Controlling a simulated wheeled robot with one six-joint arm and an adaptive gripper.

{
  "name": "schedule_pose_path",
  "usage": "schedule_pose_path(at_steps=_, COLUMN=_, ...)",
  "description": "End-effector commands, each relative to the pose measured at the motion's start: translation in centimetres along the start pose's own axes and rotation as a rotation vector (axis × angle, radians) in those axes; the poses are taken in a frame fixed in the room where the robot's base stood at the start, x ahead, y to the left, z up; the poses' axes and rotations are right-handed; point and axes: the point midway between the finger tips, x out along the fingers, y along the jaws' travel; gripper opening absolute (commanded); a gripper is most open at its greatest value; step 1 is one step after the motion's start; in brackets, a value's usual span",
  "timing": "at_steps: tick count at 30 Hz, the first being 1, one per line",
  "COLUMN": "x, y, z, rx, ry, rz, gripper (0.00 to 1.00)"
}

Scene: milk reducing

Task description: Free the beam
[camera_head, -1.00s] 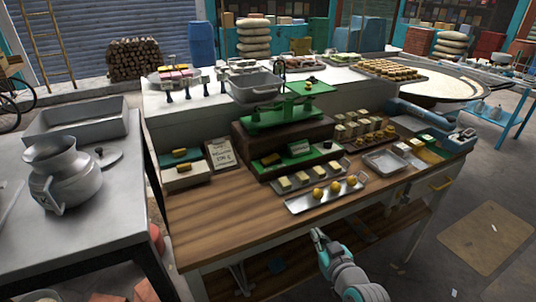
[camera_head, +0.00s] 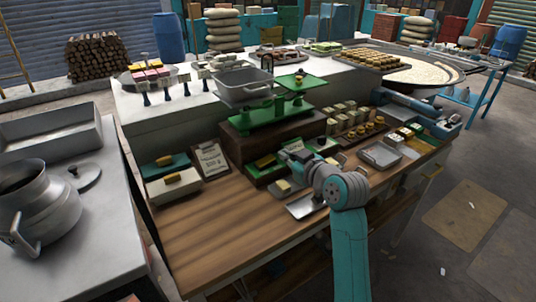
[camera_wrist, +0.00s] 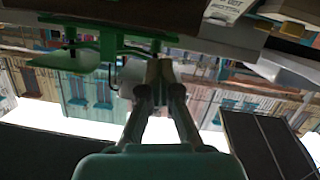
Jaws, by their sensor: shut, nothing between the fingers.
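The green balance scale (camera_head: 262,116) stands on a dark wooden block on the counter. Its left side carries a grey metal pan (camera_head: 243,93), and a flat green plate (camera_head: 301,83) is on its right. Its beam is hard to tell apart at this size. My gripper (camera_head: 285,156) is in front of the block, below the scale, with its fingers shut and empty. The wrist view looks inverted. There the fingers (camera_wrist: 160,76) close together beside the green scale frame (camera_wrist: 80,55), and I cannot tell whether they touch it.
A tray (camera_head: 305,208) sits below my arm and is partly hidden. An empty metal tray (camera_head: 380,155) lies to the right. A card (camera_head: 211,160) and boxes with yellow blocks (camera_head: 173,186) stand left. The wooden counter's front left (camera_head: 205,235) is clear.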

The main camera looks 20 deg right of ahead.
Motion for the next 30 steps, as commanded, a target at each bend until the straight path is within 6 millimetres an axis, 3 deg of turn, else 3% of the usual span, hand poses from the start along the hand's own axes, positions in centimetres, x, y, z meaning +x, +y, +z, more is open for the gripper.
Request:
schedule_pose_path(at_steps=11, x=0.8, y=0.0, z=0.1, rx=0.001, ry=-0.001, rz=-0.001, gripper=0.00)
schedule_pose_path(at_steps=27, x=10.1, y=-0.1, z=0.0, rx=0.000, ry=-0.001, rz=-0.001, gripper=0.00)
schedule_pose_path(at_steps=30, x=10.4, y=0.0, z=1.7, rx=0.003, ry=-0.004, rz=0.000, gripper=0.00)
